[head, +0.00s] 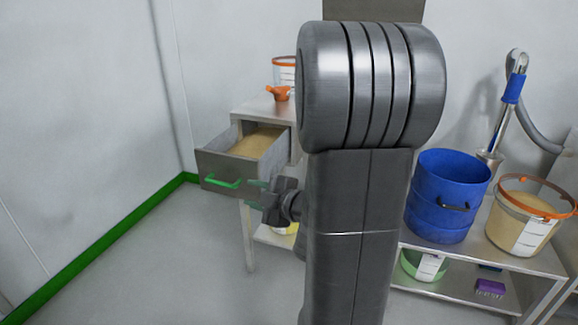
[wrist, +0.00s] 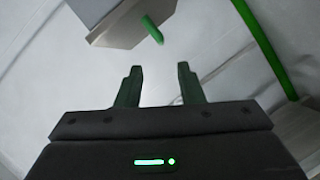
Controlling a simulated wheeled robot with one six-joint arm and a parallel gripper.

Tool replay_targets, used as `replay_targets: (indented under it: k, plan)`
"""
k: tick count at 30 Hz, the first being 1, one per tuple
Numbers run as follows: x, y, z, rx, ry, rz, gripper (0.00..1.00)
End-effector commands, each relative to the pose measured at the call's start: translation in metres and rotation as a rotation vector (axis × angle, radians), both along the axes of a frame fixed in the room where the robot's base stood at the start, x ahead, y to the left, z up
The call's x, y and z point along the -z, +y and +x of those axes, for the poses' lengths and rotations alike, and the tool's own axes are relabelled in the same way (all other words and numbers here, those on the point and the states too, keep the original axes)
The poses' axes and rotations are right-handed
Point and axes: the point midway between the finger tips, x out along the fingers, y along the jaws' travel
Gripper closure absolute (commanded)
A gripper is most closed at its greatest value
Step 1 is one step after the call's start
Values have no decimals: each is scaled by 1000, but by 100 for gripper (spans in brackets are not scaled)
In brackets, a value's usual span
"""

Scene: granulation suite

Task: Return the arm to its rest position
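My arm stands large in the middle of the head view and hides part of the bench behind it. My gripper (head: 258,190) is beside the front right of the open drawer, to the right of its green handle (head: 222,182). In the wrist view my gripper (wrist: 160,68) is open, with nothing between its two fingers. The handle (wrist: 152,30) shows beyond the fingertips, apart from them. The grey drawer (head: 217,165) is pulled out and holds tan powder (head: 256,142); its underside or front shows at the top of the wrist view.
An orange scoop-like item (head: 278,93) and an orange-rimmed tub (head: 284,72) are on the bench top. At right, a blue drum (head: 447,190) and a clear bucket (head: 520,225) stand on a metal shelf. The floor at left (head: 150,270) is clear.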

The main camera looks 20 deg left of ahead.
Motion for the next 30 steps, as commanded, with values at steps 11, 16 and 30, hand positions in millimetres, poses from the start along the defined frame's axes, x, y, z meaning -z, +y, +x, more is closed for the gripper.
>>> replay_targets:
  k: [11, 16, 30]
  plan:
    - [13, 47, 18, -6, -1, 0, 66]
    - [21, 76, 32, -5, -1, 0, 66]
    - [29, 122, 54, -1, 0, 1, 66]
